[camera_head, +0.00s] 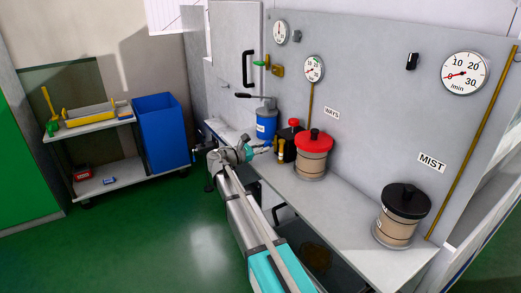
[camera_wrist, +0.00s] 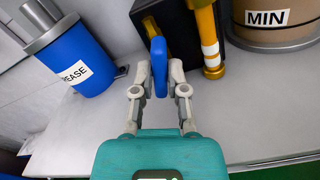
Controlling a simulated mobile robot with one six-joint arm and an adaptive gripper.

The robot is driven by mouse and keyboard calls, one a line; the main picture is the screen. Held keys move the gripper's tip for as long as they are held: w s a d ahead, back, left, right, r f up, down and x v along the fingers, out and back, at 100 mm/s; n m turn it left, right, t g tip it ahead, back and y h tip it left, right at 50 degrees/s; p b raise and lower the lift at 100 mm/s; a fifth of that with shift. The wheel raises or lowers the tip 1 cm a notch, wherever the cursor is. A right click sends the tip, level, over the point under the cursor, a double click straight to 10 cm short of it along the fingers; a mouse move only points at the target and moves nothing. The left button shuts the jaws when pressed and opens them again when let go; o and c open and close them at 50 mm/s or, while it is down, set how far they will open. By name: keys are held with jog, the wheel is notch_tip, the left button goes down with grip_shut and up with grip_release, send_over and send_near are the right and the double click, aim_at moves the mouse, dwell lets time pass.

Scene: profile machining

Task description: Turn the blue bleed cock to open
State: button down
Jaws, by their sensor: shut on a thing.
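The blue bleed cock (camera_wrist: 158,60) is a flat blue handle standing upright in the middle of the wrist view, in front of a black block (camera_wrist: 205,35) with brass fittings. My gripper (camera_wrist: 160,76) has one finger on each side of the handle and is shut on it. In the head view my gripper (camera_head: 268,150) is at the small black unit with a red cap (camera_head: 293,124); the blue handle cannot be made out there. The cock's markings and its open or closed position cannot be read.
A blue grease canister (camera_wrist: 75,58) stands to the left of my gripper. A red-lidded pot (camera_head: 313,155) is close on the right, and a black-lidded pot (camera_head: 400,215) farther right. The grey shelf (camera_head: 350,200) is bare between them. Gauges (camera_head: 314,69) hang on the panel.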

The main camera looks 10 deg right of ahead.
jog(key=n, duration=0.4)
jog(key=c, duration=0.5)
grip_release()
jog(key=shift+a, duration=0.15)
jog(key=shift+v, duration=3.35)
